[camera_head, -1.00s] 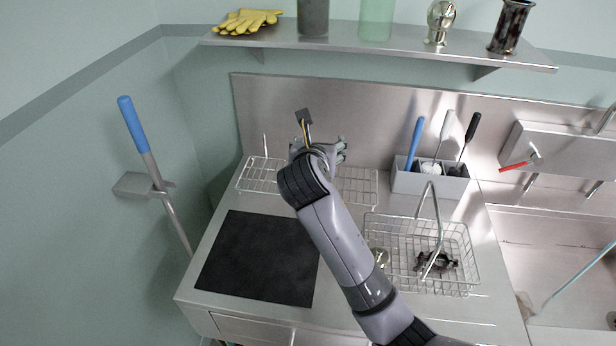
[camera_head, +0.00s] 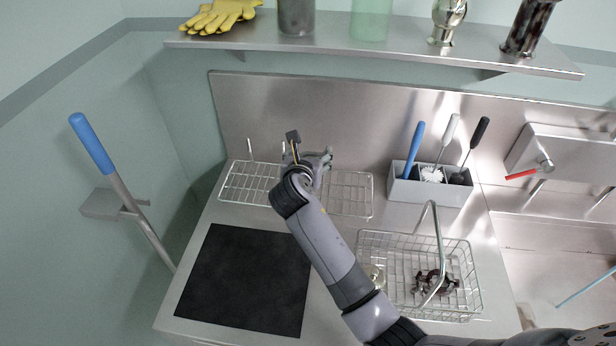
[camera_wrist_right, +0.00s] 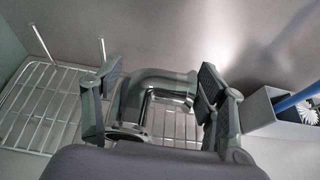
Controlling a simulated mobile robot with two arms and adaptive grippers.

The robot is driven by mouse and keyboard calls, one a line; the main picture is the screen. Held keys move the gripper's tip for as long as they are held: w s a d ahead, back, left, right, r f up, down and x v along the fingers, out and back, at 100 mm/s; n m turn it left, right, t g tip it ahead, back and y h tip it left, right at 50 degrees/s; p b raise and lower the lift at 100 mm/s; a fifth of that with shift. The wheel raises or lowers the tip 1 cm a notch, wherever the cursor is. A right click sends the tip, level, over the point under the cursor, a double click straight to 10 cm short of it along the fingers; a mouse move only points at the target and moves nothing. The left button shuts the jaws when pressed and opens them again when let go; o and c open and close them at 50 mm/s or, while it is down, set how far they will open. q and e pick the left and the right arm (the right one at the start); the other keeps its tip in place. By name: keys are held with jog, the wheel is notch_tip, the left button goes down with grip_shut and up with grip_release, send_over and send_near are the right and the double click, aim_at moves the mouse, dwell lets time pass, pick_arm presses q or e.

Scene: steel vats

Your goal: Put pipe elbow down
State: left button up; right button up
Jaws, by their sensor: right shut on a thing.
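In the right wrist view a shiny steel pipe elbow (camera_wrist_right: 160,85) sits between the two fingers of my right gripper (camera_wrist_right: 150,100), which is shut on it. The wire drying rack (camera_wrist_right: 40,105) shows below and to the left of it. In the head view my right gripper (camera_head: 312,163) is over the wire rack (camera_head: 350,192) at the back of the counter, and my own arm hides the elbow there. I cannot tell whether the elbow touches the rack. My left gripper is not in view.
A black mat (camera_head: 245,280) lies at the front left of the counter. A wire basket (camera_head: 470,275) with a tall handle holds metal parts at the right. A grey brush holder (camera_head: 430,188) stands behind it. The steel backsplash (camera_head: 350,120) is close behind the rack.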

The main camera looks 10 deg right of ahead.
notch_tip(320, 180, down, 4)
jog(key=shift+r, duration=0.1)
jog(key=shift+f, duration=0.35)
notch_tip(320, 180, down, 3)
jog(key=shift+r, duration=0.15)
jog(key=shift+f, duration=0.4)
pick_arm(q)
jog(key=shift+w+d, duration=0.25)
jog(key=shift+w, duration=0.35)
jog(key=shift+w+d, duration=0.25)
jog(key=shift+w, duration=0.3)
pick_arm(e)
jog(key=shift+f, duration=0.15)
jog(key=o, duration=0.9)
jog(key=shift+f, duration=0.1)
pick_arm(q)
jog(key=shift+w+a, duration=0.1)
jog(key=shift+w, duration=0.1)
pick_arm(e)
jog(key=o, duration=0.5)
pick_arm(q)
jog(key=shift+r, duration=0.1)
